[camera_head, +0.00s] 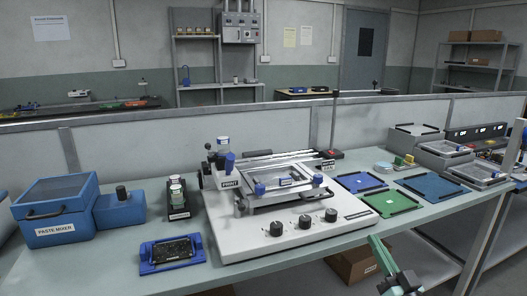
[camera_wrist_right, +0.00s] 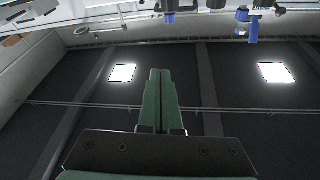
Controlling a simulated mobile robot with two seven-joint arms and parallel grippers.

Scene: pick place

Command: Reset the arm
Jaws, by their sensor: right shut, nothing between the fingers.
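My right gripper (camera_head: 384,250) shows at the bottom of the head view, to the right of centre, in front of the workbench's front edge. In the right wrist view its two green fingers (camera_wrist_right: 160,100) lie together, shut and empty. They point up past the ceiling, with the bench gear at the top edge of that view. The gripper touches nothing that I can see. My left gripper is in neither view.
The workbench (camera_head: 120,278) carries a white printer machine (camera_head: 240,238), a blue paste mixer (camera_head: 57,208), a blue tray with a dark board (camera_head: 172,252), blue and green mats (camera_head: 392,203) and grey trays (camera_head: 478,172). A cardboard box (camera_head: 350,264) sits below the bench.

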